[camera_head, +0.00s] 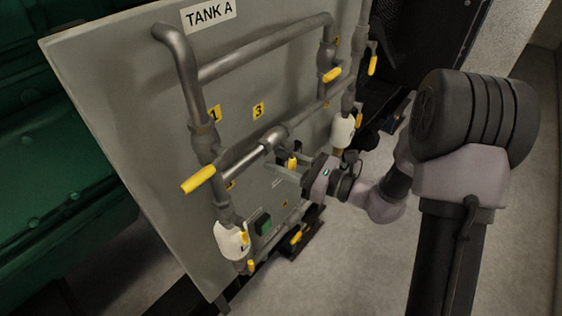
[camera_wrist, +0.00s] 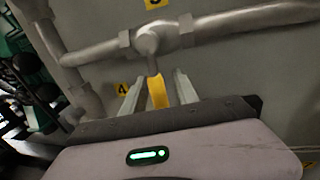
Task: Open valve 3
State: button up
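Valve 3 (camera_head: 274,136) sits on the horizontal pipe of the grey TANK A panel, below a yellow label 3 (camera_head: 258,110). The valve body (camera_wrist: 152,40) also shows in the wrist view, with its yellow handle (camera_wrist: 158,92) pointing down the picture. In the head view the handle (camera_head: 291,163) is partly hidden by my gripper (camera_head: 284,172). In the wrist view my gripper (camera_wrist: 157,80) is open, with one finger on each side of the handle. Gaps show between the handle and both fingers; its lower end is hidden behind my gripper body.
Another yellow handle (camera_head: 198,179) sticks out at left, near label 1 (camera_head: 215,113). More yellow handles (camera_head: 332,75) are on the right pipes. White filter bowls (camera_head: 232,240) hang on the lower pipes. The floor (camera_head: 350,260) at right is clear.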

grip_shut()
dwell(1.3)
